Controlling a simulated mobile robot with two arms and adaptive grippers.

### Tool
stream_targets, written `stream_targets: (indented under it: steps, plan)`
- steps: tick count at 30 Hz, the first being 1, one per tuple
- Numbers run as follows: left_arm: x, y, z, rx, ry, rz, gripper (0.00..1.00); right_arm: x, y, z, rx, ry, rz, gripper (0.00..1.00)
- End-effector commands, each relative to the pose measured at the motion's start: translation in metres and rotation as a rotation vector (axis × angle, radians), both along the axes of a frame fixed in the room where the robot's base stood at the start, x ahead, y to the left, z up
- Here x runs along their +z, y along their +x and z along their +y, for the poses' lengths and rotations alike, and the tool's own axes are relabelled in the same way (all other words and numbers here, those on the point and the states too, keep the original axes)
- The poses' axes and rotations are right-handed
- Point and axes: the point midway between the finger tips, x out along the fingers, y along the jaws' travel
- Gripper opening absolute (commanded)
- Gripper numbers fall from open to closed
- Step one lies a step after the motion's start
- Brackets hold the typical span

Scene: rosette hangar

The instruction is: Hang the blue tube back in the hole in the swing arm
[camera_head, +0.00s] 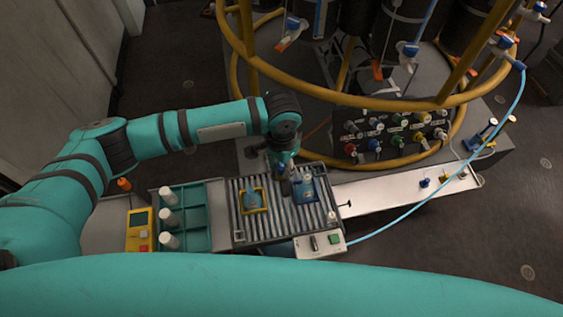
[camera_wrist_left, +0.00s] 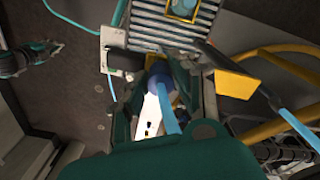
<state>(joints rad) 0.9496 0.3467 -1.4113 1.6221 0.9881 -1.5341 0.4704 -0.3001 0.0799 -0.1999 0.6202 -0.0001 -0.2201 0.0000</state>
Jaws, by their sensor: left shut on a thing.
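My left gripper (camera_head: 286,172) is over the grated tray (camera_head: 240,233), near its far edge. In the left wrist view its fingers (camera_wrist_left: 165,88) are shut around a round blue piece (camera_wrist_left: 158,82), from which a light blue tube (camera_wrist_left: 168,118) runs toward the camera. The fingers hide part of it. The white swing arm (camera_head: 385,201) reaches right from the tray, with small coloured fittings near its far end. Its pale strip with dark holes shows behind the held piece (camera_wrist_left: 150,112). A long light blue tube (camera_head: 437,186) curves down from the yellow frame to the tray's right side.
Yellow ring rails (camera_head: 340,96) and a panel of coloured knobs (camera_head: 398,133) stand behind. A teal rack with white bottles (camera_head: 196,190) and a yellow device (camera_head: 139,230) are left of the tray. A teal and dark part (camera_wrist_left: 18,62), perhaps my right gripper, shows far left.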

Motion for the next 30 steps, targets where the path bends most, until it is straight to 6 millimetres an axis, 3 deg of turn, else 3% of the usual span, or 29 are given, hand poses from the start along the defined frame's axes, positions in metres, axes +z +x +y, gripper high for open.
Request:
stream_targets:
  steps: [4,5,10,16,23,30]
  plan:
    - [-0.0001,0.0001,-0.0001,0.000,-0.001,-0.001,0.05,-0.0004,0.0000,0.0000,0.000,0.000,0.000,0.00]
    - [-0.0002,0.0001,-0.0001,0.000,-0.001,-0.001,0.28,-0.0004,0.0000,0.0000,0.000,0.000,0.000,0.00]
    - [-0.0001,0.0002,-0.0001,0.000,0.000,0.000,0.50,-0.0004,0.0000,0.0000,0.000,0.000,0.000,0.00]
    - [-0.0001,0.0001,0.0000,0.000,0.000,0.000,0.52,-0.0004,0.0000,0.0000,0.000,0.000,0.000,0.00]
    - [-0.0002,0.0002,0.0001,0.000,0.000,0.000,0.79,-0.0004,0.0000,0.0000,0.000,0.000,0.000,0.00]
    - [0.0000,0.0001,0.0001,0.001,0.000,0.000,0.79,-0.0001,0.0000,0.0000,0.000,0.000,0.000,0.00]
